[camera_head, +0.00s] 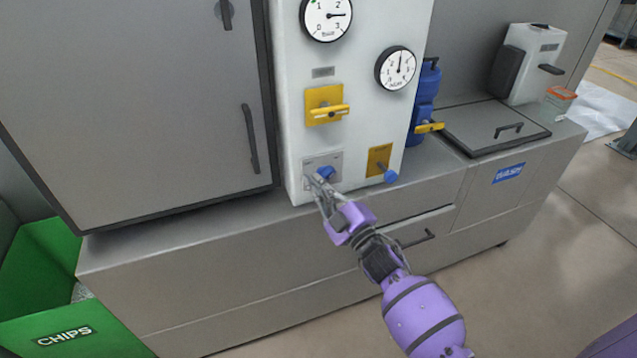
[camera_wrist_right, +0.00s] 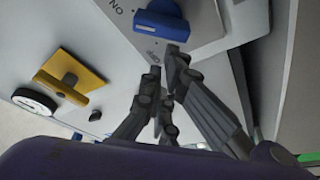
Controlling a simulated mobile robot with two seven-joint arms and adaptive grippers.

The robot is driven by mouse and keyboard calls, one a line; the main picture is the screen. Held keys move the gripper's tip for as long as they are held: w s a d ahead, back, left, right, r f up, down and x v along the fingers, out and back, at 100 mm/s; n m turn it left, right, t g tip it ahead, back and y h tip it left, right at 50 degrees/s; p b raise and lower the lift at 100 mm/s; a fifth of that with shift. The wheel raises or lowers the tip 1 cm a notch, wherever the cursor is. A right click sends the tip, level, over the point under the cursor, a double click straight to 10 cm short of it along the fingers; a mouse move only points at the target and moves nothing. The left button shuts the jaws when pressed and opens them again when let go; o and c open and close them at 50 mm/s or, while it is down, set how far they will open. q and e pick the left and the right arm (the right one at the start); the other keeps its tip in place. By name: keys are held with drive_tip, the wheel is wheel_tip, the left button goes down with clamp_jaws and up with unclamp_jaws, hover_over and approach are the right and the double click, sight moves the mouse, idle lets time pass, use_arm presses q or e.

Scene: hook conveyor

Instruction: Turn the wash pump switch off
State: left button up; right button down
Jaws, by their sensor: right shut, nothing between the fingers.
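A blue rotary switch (camera_head: 326,172) sits on a grey plate (camera_head: 336,158) low on the white control panel (camera_head: 290,100). In the right wrist view the blue knob (camera_wrist_right: 162,22) is at the top, on its plate with a printed label that looks like "ON" seen upside down. My right gripper (camera_head: 316,182) is shut and empty, its fingertips just below and left of the knob in the head view. In the wrist view the fingertips (camera_wrist_right: 164,68) are close to the knob; I cannot tell whether they touch it. My left gripper is out of view.
Two gauges (camera_head: 326,16) (camera_head: 395,68) are higher up. A grey cabinet door (camera_head: 150,90) stands left; a lidded basin (camera_head: 490,125) is right.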

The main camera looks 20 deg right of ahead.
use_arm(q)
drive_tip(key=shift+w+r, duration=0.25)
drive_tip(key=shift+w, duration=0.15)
use_arm(e)
drive_tip(key=shift+f+n, duration=0.1)
drive_tip(key=shift+n, duration=0.2)
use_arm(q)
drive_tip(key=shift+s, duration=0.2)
use_arm(e)
drive_tip(key=shift+a+f+n, duration=0.1)
drive_tip(key=shift+n, duration=0.3)
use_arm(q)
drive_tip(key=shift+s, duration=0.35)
use_arm(e)
drive_tip(key=shift+f+n+g+y, duration=0.15)
drive_tip(key=shift+n+g+y, duration=0.15)
drive_tip(key=shift+n, duration=0.2)
